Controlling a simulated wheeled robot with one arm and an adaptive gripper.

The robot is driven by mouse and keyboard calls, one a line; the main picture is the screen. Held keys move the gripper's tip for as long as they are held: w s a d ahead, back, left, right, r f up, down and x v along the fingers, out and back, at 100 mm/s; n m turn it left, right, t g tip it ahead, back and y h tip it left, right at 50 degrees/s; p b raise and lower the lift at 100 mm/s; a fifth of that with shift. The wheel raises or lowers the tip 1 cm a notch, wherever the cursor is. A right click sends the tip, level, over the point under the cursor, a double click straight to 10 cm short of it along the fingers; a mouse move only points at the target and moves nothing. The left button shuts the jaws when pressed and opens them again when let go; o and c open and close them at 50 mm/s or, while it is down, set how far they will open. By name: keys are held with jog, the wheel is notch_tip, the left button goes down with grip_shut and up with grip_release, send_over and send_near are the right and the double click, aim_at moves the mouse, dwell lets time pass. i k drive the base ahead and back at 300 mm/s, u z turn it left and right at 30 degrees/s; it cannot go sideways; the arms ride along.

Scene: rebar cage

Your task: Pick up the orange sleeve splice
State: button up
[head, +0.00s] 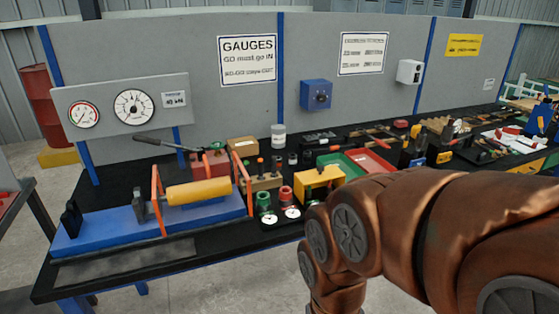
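I cannot pick out a sleeve splice with certainty. A yellow-orange cylinder (199,190) lies across a blue test bench base (110,232) on the left of the black table. Thin orange uprights (157,196) stand at both ends of the cylinder. Small red and green ring-like pieces (286,195) stand to the right of the bench, with round white-faced pieces near them. My copper-coloured arm fills the lower right of the head view and covers part of the table. My gripper is out of view.
A yellow box (319,183), a green tray (344,163) and a red tray (369,161) stand mid-table. Several tools and parts crowd the right side. A gauge panel (125,108) rises at the back left. A dark flat strip (125,266) lies along the front left edge.

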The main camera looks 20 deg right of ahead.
aim_at(356, 144)
jog(key=z, duration=2.15)
jog(key=i, duration=2.1)
jog(key=u, duration=2.95)
jog(key=i, duration=0.5)
jog(key=z, duration=0.05)
